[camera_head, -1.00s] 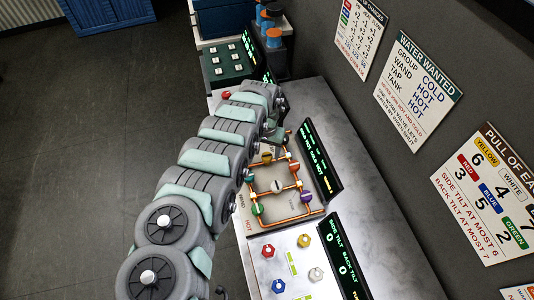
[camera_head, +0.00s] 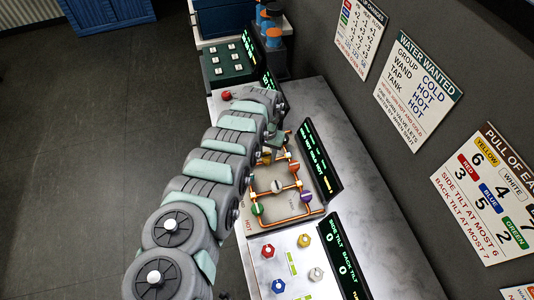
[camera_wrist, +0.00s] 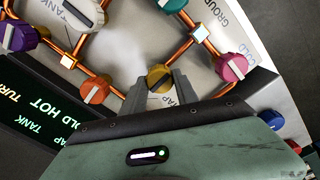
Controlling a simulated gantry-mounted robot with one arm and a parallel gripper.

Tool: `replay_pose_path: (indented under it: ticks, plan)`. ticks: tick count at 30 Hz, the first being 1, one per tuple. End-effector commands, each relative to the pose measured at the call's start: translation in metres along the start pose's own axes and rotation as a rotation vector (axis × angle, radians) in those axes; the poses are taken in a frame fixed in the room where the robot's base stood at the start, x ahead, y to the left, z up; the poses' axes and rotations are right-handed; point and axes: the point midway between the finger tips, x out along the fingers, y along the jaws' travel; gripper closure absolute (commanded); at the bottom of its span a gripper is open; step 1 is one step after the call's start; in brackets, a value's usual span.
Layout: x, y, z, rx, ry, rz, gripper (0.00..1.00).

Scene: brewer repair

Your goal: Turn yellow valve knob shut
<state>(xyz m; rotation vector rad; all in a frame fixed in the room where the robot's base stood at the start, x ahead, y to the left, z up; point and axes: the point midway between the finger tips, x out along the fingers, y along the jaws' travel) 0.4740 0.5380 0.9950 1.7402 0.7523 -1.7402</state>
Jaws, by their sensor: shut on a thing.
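The yellow valve knob (camera_wrist: 159,77) sits on a copper pipe panel in the wrist view, with a pale bar across its top. My gripper (camera_wrist: 161,86) has one finger on each side of it and is shut on it. In the head view the yellow knob (camera_head: 266,158) shows only partly beside my gripper (camera_head: 274,148), and the wrist hides much of that end of the panel.
Close around are an orange knob (camera_wrist: 95,89), a pink knob (camera_wrist: 232,66) and a white knob (camera_wrist: 82,13). A black display strip (camera_wrist: 40,115) runs beside the panel. A whitish haze hangs over the pipes. Coloured hex knobs (camera_head: 268,251) stand on the counter in front.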

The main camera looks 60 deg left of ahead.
Motion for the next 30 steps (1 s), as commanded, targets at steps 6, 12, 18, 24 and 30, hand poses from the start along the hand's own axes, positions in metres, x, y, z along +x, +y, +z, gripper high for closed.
replay_pose_path:
  ticks: [6,12,18,24,30]
  plan:
    - [0.0001,-0.0003,0.0001,0.000,0.000,0.000,0.92]
    - [0.0001,-0.0003,0.0002,0.000,0.000,0.000,1.00]
    - [-0.0006,-0.0003,0.0005,-0.020,-0.002,0.000,1.00]
    - [-0.0014,0.0010,0.0012,-0.098,-0.004,-0.001,1.00]
    - [-0.0014,0.0023,0.0005,-0.250,-0.002,0.000,1.00]
